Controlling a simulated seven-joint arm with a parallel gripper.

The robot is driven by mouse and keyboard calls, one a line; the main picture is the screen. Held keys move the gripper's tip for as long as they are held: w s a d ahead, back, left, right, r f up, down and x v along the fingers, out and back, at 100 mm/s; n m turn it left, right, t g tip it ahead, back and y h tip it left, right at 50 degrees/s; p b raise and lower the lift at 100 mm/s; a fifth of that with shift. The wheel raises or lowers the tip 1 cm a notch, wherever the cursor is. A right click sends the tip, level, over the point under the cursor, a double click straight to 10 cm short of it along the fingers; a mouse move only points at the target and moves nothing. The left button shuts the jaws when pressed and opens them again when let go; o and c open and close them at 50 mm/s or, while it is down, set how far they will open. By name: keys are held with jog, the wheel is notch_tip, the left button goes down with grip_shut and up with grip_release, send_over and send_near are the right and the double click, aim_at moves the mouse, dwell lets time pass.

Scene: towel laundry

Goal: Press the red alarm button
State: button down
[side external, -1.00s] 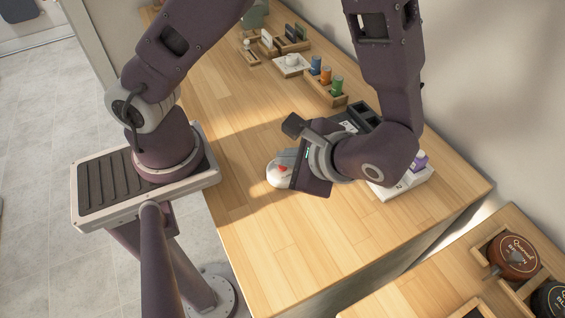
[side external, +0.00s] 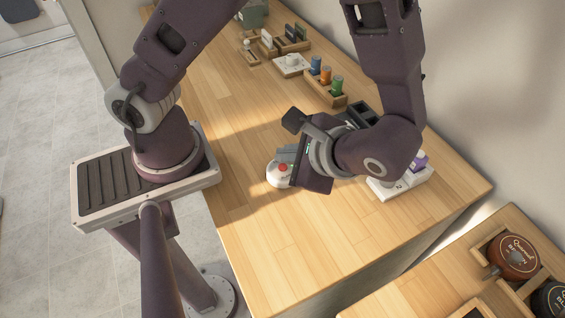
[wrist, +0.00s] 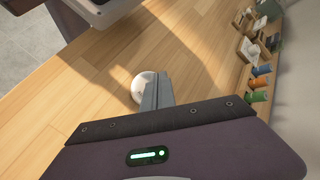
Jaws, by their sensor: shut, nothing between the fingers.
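The red alarm button (side external: 283,168) sits on a round white base (side external: 276,177) on the wooden table. My gripper (side external: 284,153) is shut and empty, with its grey fingers right beside the button, on its far side in the side view. I cannot tell whether the fingers touch it. In the wrist view the white base (wrist: 140,84) shows partly behind the fingers (wrist: 157,92), and the red top is hidden there.
A wooden rack with blue, orange and green spools (side external: 337,84) stands farther back on the table (side external: 262,255). A white block with purple on it (side external: 398,188) lies beyond my wrist. The front of the table is clear.

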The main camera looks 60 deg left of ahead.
notch_tip(320, 180, up, 6)
dwell(0.5)
jog(key=s+a+r+n+t+h, duration=0.2)
jog(key=r+n+t+h, duration=0.1)
jog(key=r+h, duration=0.1)
jog(key=s+a+r+n+t+h, duration=0.2)
jog(key=a+r+n+t+h, duration=0.1)
jog(key=r, duration=0.4)
jog(key=shift+s+r+n+t+h, duration=0.15)
jog(key=shift+n+t+h, duration=0.15)
jog(key=shift+t+h, duration=0.6)
